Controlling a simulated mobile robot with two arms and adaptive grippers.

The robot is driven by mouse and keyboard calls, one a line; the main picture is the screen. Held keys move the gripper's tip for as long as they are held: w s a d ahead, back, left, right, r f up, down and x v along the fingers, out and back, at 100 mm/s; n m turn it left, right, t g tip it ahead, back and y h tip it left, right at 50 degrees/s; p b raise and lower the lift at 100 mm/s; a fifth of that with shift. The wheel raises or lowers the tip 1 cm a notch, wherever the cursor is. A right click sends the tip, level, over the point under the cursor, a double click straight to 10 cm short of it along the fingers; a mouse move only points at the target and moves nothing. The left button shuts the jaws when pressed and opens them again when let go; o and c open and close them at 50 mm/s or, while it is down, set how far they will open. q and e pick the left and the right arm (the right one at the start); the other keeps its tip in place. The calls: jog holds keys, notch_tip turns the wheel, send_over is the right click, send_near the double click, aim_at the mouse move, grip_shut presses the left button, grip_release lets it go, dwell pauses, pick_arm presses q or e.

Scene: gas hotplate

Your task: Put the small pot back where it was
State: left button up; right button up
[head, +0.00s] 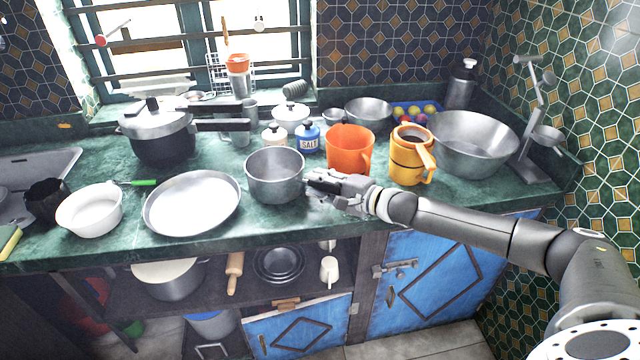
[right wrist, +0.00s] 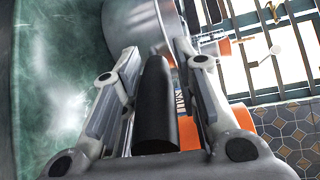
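The small pot (head: 275,177) is grey metal and stands upright on the green counter, right of a wide shallow pan. My right gripper (head: 318,183) is at the pot's right side, where it hides most of the handle in the head view. In the right wrist view, the black handle (right wrist: 156,110) lies between the two fingers of my right gripper (right wrist: 157,50). The fingers are apart, with gaps showing beside the handle. The pot's metal wall (right wrist: 130,25) shows beyond the fingertips. My left gripper is not in view.
The shallow pan (head: 192,203) and a white bowl (head: 90,209) stand to the left. An orange jug (head: 349,149), a yellow jug (head: 409,155) and a blue salt jar (head: 307,138) stand close behind and right. A pressure cooker (head: 163,140) stands at the back left.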

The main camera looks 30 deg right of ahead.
dwell(0.3)
jog(key=v, duration=1.2)
jog(key=shift+b, duration=0.45)
